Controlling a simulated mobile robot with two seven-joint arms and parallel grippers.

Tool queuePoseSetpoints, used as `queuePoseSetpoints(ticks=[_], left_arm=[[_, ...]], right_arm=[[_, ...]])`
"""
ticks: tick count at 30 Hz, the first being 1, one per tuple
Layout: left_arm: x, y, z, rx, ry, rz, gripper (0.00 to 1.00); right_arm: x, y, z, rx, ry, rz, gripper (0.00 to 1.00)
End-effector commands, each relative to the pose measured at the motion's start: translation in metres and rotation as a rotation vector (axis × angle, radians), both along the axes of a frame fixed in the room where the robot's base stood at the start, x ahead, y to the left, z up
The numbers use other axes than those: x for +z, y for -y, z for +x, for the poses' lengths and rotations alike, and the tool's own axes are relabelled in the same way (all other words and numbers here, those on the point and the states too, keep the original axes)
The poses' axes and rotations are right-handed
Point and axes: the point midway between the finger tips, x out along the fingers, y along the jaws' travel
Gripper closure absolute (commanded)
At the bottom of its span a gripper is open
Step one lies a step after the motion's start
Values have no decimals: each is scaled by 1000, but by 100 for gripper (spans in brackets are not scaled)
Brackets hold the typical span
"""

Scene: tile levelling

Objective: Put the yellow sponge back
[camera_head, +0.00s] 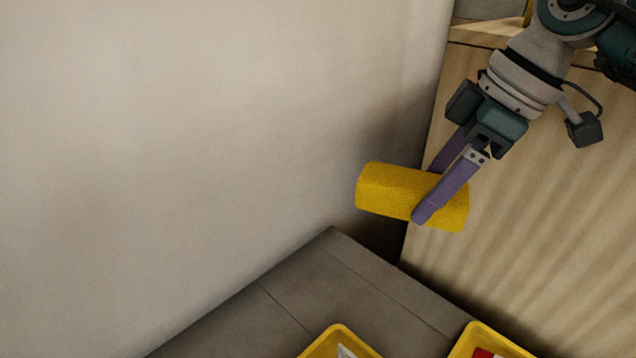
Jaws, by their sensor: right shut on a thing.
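The yellow sponge (385,190) is a rounded block, held in the air right of the middle of the head view. My right gripper (424,200) comes in from the upper right and is shut on the sponge, with its purple fingers around the sponge's right half. One finger crosses the front of the sponge; the other is partly hidden behind it. The sponge lies roughly level, dipping slightly to the right. My left gripper does not show.
Two yellow trays stand at the bottom edge, one near the middle (318,345) and one at the right (484,330), both cut off and with items inside. A grey tiled floor (330,285) meets a pale wall (180,150). A wooden panel (540,220) stands at the right.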

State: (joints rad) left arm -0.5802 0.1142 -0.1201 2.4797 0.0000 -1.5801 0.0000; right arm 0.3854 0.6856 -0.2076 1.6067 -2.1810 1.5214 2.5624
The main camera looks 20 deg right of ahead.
Motion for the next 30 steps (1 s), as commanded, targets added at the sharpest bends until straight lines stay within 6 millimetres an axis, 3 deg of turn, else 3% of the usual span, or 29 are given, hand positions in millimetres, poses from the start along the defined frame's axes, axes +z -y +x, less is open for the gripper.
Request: queuePoseSetpoints(ticks=[15,24,30], left_arm=[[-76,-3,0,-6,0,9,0],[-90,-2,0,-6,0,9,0],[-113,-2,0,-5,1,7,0]], right_arm=[[-139,0,-1,-6,-2,2,70],[-165,0,0,-5,0,1,70],[-198,0,-1,-6,-1,2,70]])
